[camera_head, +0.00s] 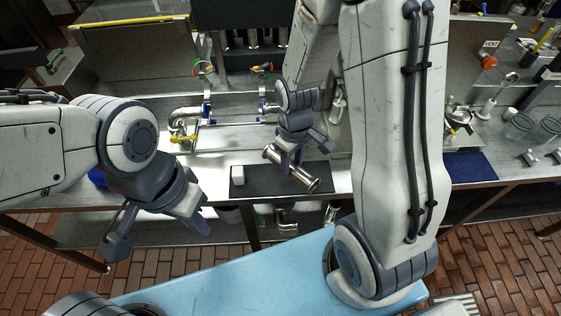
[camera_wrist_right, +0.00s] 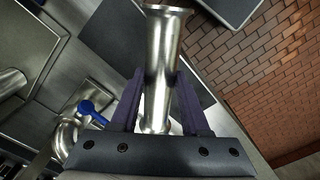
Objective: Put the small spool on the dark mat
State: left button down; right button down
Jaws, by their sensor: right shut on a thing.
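The small spool is a shiny metal tube with flanged ends (camera_head: 291,168). It lies between the fingers of my right gripper (camera_head: 298,158), which is shut on it. In the head view the spool is tilted over the dark mat (camera_head: 262,181); I cannot tell whether it touches the mat. In the right wrist view the spool (camera_wrist_right: 162,60) runs lengthwise between the two dark fingers (camera_wrist_right: 158,105), with the mat (camera_wrist_right: 118,42) behind it. My left gripper (camera_head: 158,224) is open and empty, in front of the bench edge at the left.
Pipes with a yellow-handled valve (camera_head: 183,134) and blue handles stand behind the mat. A blue mat (camera_head: 470,166) lies further right. A light blue surface (camera_head: 240,272) is in the foreground.

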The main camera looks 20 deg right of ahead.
jog(key=w, duration=0.1)
jog(key=w+a+f, duration=0.1)
jog(key=w+f, duration=0.1)
jog(key=shift+w+a+f, duration=0.1)
jog(key=shift+w+a, duration=0.1)
jog(key=shift+a, duration=0.05)
jog(key=shift+w+f+p, duration=0.1)
jog(key=shift+f+p, duration=0.45)
jog(key=shift+f, duration=1.5)
jog(key=shift+f, duration=0.15)
jog(key=shift+c, duration=1.9)
grip_release()
